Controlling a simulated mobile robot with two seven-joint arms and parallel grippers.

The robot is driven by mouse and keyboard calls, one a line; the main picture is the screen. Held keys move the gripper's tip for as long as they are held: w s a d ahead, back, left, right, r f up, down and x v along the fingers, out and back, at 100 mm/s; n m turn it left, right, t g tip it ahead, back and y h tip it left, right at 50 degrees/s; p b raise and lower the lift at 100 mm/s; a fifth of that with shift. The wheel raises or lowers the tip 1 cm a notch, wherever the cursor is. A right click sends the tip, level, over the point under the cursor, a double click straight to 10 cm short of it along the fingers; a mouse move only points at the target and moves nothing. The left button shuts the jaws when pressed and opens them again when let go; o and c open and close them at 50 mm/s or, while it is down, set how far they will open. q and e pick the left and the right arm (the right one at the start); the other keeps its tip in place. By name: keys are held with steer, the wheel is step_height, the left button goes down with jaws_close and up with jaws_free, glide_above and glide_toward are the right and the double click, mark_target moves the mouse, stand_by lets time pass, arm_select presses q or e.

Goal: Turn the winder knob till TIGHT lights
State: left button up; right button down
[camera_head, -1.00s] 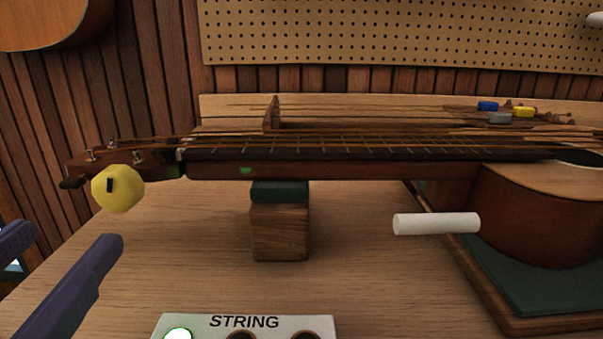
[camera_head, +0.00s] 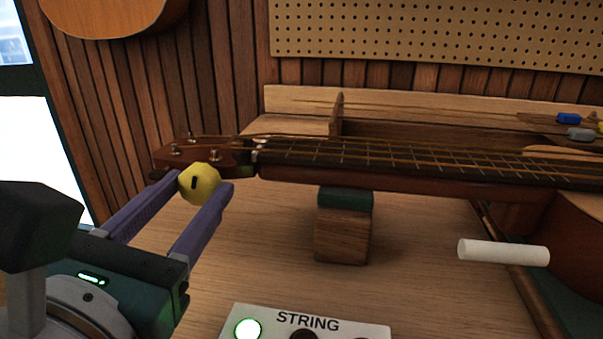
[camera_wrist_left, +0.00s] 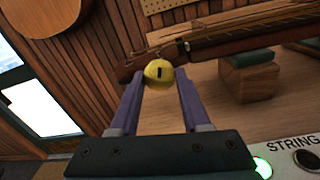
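The yellow winder knob (camera_head: 199,184), with a black mark on its face, sits at the headstock (camera_head: 190,152) of the ukulele-like instrument. My left gripper (camera_head: 201,181) has its two purple fingers on either side of the knob. In the left wrist view the knob (camera_wrist_left: 159,73) fills the gap between the fingertips, with no clear space on either side. The white STRING panel (camera_head: 345,328) lies at the bottom edge, cut off by the frame. Its left lamp (camera_head: 247,328) glows green; the lamp beside it is dark. No TIGHT label is visible. My right gripper is out of view.
A wooden block (camera_head: 342,236) with a green top stands under the neck (camera_head: 400,178). A white cylinder (camera_head: 503,252) shows to its right, in front of the instrument's body (camera_head: 585,235). The bench (camera_head: 270,250) between knob and panel is clear.

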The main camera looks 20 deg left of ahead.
arm_select(q)
jaws_close()
steer(key=m+p, duration=0.2)
steer(key=m, duration=0.3)
steer(key=shift+r+m+p, duration=0.15)
steer(key=shift+m+p, duration=0.15)
steer(key=shift+m, duration=0.1)
steer(key=m+p, duration=0.2)
steer(key=m, duration=0.3)
steer(key=shift+m+p, duration=0.3)
steer(key=shift+p, duration=0.1)
steer(key=m+p, duration=0.1)
steer(key=m, duration=0.2)
steer(key=m+p, duration=0.2)
steer(key=m, duration=0.1)
steer(key=shift+a+m+t+h, duration=0.1)
steer(key=shift+m+t+h, duration=0.2)
steer(key=m+p, duration=0.1)
steer(key=m, duration=0.2)
steer(key=shift+p, duration=0.4)
steer(key=shift+m+h+p, duration=0.3)
steer(key=shift+m+p, duration=0.25)
steer(key=shift+m, duration=1.15)
